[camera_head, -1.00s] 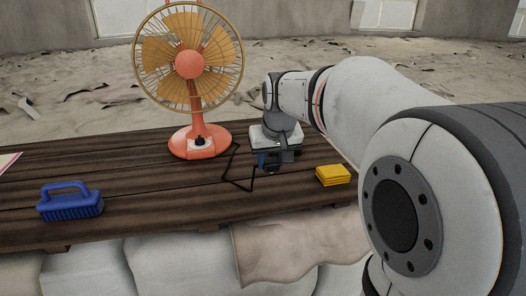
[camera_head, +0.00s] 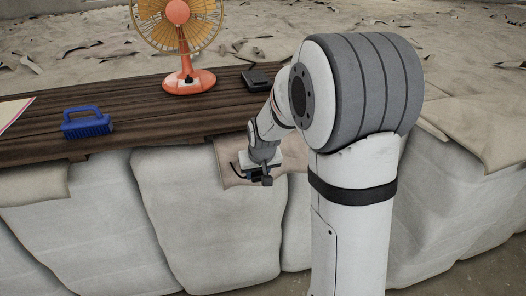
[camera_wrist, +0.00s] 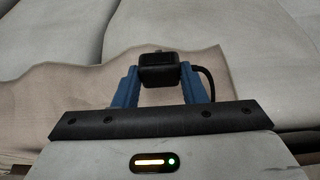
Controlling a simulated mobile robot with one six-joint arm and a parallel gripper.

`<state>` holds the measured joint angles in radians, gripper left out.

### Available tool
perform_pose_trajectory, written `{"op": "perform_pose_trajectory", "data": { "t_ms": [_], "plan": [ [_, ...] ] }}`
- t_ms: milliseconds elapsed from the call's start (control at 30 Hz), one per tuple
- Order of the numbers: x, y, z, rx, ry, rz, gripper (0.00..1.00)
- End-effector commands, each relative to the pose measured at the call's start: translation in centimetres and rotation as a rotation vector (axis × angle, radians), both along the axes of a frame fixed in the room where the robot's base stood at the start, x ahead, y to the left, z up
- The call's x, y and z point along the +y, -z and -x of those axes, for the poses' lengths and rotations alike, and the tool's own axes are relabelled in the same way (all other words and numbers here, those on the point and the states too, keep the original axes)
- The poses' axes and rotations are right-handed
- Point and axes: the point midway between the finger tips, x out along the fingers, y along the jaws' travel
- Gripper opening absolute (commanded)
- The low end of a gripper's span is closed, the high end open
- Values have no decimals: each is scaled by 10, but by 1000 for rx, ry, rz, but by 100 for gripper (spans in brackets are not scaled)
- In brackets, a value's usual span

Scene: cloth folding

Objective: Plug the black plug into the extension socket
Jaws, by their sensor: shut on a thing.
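My gripper (camera_head: 262,178) is in front of the table's near edge, low against the tan cloth. In the wrist view its blue fingers (camera_wrist: 127,90) are shut on the black plug (camera_wrist: 159,68), which sits between the tips. A black cord (camera_wrist: 208,82) curves from the plug down along the right finger. In the head view the plug is a small dark shape at the gripper that I cannot make out clearly. A flat black box (camera_head: 258,77) lies on the table right of the fan; I cannot tell whether it is the extension socket.
An orange fan (camera_head: 188,80) stands on the dark wooden table (camera_head: 150,105). A blue brush (camera_head: 86,122) lies at the left, beside a sheet with a red edge (camera_head: 14,110). Tan cloth (camera_head: 235,165) hangs over pale bulky sacks (camera_head: 180,215). My arm hides the table's right part.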

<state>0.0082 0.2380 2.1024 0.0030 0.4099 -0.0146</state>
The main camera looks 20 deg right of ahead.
Motion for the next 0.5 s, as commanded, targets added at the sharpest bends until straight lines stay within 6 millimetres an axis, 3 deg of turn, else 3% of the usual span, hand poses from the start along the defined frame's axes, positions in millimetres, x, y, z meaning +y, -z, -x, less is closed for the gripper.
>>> {"op": "perform_pose_trajectory", "data": {
  "t_ms": [300,400,500],
  "plan": [
    [8,116,24,12,-4,-2,18],
    [10,144,35,10,-6,-6,18],
    [9,159,43,6,-2,-1,18]
  ]
}}
